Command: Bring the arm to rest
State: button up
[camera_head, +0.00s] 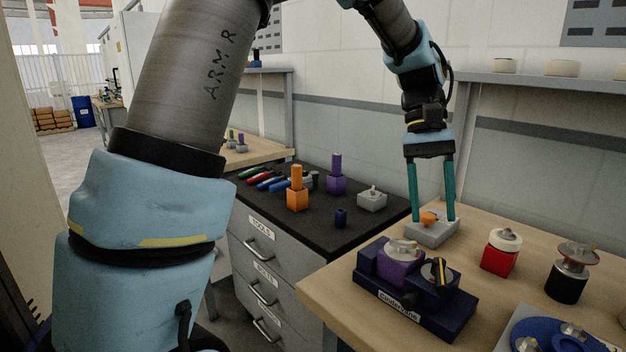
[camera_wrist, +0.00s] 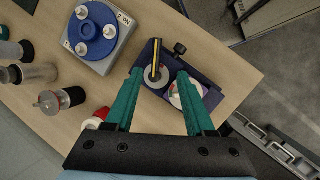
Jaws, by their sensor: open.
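My gripper (camera_head: 432,219) is open and empty, its two long teal fingers pointing down over the wooden bench (camera_head: 335,284). In the head view the fingertips overlap a grey block with an orange top (camera_head: 432,233); I cannot tell the gap between them. In the wrist view the open fingers (camera_wrist: 160,74) frame a dark blue fixture (camera_wrist: 207,78), which holds a part with a black and yellow upright (camera_wrist: 154,62). The fixture also shows in the head view (camera_head: 372,289), just in front of the fingers. My arm is bent, raised above the bench.
A red block with a pale cap (camera_head: 498,256) and a black cylinder with a metal disc (camera_head: 570,279) stand right of my gripper. A blue round plate (camera_head: 555,338) lies at front right. A dark-topped drawer cabinet (camera_head: 290,238) holds orange and purple parts. A shelf (camera_head: 540,81) hangs behind.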

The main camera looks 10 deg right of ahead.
jog(key=w+a+f+n+t+h, duration=0.1)
jog(key=w+a+f+t, duration=0.2)
jog(key=a, duration=0.6)
jog(key=w+a+f+n, duration=0.25)
jog(key=w+a, duration=0.25)
jog(key=a, duration=0.3)
jog(key=a+f+t, duration=0.1)
jog(key=a+f, duration=0.1)
jog(key=a, duration=0.6)
jog(key=s+a+f+n+t, duration=0.1)
jog(key=a+f+t, duration=0.1)
jog(key=a, duration=0.7)
jog(key=shift+s+f+y, duration=0.2)
jog(key=shift+f+y, duration=0.1)
jog(key=shift+f, duration=0.55)
